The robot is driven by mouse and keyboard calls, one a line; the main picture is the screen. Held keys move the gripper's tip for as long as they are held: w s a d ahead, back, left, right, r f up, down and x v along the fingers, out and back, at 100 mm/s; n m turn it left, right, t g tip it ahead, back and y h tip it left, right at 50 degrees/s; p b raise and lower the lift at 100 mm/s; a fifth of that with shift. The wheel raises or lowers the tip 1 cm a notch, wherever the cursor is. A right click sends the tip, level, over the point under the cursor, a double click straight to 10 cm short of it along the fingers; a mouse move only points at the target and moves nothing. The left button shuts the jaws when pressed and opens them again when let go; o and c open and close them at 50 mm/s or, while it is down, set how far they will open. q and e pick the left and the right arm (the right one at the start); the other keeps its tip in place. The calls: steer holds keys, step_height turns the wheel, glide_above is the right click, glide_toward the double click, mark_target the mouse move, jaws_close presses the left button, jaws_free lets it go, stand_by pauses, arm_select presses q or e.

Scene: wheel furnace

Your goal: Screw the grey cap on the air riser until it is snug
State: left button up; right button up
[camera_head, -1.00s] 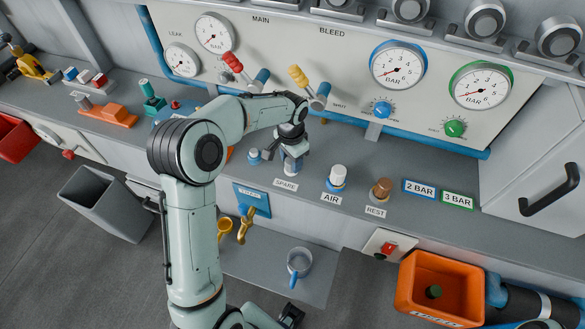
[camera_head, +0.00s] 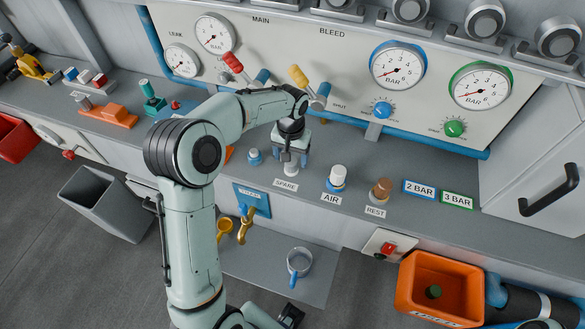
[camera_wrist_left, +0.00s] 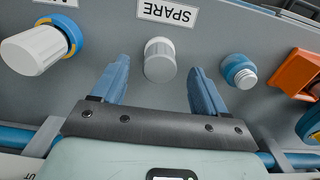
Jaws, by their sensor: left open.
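A pale grey cap (camera_head: 291,170) stands at the SPARE label on the bench ledge; it also shows in the left wrist view (camera_wrist_left: 160,60). My left gripper (camera_head: 291,158) is open over it. In the left wrist view the blue fingers are on either side of the cap, with gaps showing. At the AIR label is a white cylinder (camera_head: 338,175) on a blue, yellow-edged collar, also in the left wrist view (camera_wrist_left: 37,50). Left of SPARE stands an uncovered blue riser (camera_head: 254,156) with a ridged grey top (camera_wrist_left: 240,72).
A brown-topped post (camera_head: 380,190) stands at REST. Red (camera_head: 232,62) and yellow (camera_head: 299,75) levers and gauges are on the panel behind. An orange bin (camera_head: 440,285) is at lower right and a mug (camera_head: 299,262) on the lower shelf. The ledge between SPARE and AIR is clear.

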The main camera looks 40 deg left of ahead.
arm_select(q)
step_height(320, 180, up, 12)
steer(key=p, duration=0.1)
steer(key=shift+f, duration=0.25)
arm_select(e)
steer(key=shift+w+r, duration=0.45)
steer(key=shift+r, duration=0.35)
arm_select(q)
steer(key=shift+f, duration=0.15)
steer(key=shift+c, duration=1.2)
step_height(320, 180, down, 4)
steer(key=shift+r+p, duration=0.1)
steer(key=shift+p, duration=0.5)
steer(key=shift+w+f, duration=0.1)
steer(key=shift+f, duration=0.25)
step_height(320, 180, down, 8)
steer(key=b, duration=0.4)
steer(key=shift+r+b, duration=0.2)
steer(key=shift+b, duration=0.1)
steer(key=shift+f+b, duration=0.3)
steer(key=shift+f, duration=0.35)
arm_select(e)
steer(key=f, duration=0.1)
steer(key=s+f, duration=0.1)
steer(key=f, duration=0.1)
steer(key=s+f, duration=0.1)
steer(key=f, duration=0.1)
steer(key=shift+s, duration=0.2)
